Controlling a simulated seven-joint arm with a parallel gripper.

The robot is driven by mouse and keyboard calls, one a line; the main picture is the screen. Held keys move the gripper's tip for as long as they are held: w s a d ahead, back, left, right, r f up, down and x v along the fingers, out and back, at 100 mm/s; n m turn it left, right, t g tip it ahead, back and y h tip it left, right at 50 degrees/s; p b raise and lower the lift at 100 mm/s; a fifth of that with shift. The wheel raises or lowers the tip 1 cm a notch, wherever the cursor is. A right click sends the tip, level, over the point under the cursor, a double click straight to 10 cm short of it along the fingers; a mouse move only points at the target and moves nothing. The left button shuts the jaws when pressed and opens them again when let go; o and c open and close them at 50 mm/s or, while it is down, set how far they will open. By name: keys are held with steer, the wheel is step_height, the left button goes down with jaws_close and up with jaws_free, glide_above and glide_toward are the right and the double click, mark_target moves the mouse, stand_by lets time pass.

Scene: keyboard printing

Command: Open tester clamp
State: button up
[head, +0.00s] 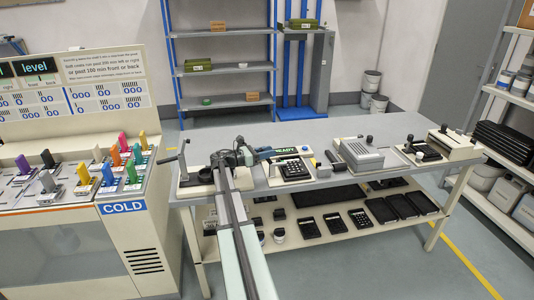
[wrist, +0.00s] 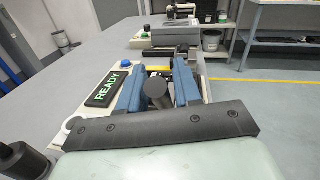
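The tester (wrist: 75,128) is a pale unit on the grey bench, with a black panel reading READY (wrist: 108,84) in green; in the head view the READY panel (head: 278,153) is just right of my gripper (head: 240,156). In the wrist view my gripper (wrist: 158,82) has its two blue fingers apart. A black round knob (wrist: 155,94), which looks like the clamp handle's end, stands between them. Gaps seem to show beside the knob, so I see no firm grip. My gripper and arm hide much of the clamp in the head view.
A grey boxy machine (head: 359,153) stands farther right. A crank-handled device (head: 196,178) is close to my arm on the left. The bench's back left (head: 225,135) is clear.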

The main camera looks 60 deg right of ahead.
jaws_close()
stand_by(0.3)
steer(key=shift+w+a+f+g+h, duration=0.2)
steer(key=shift+w+a+g+h, duration=0.2)
steer(key=shift+h, duration=0.2)
steer(key=shift+o, duration=1.2)
jaws_free()
steer(key=shift+r, duration=5)
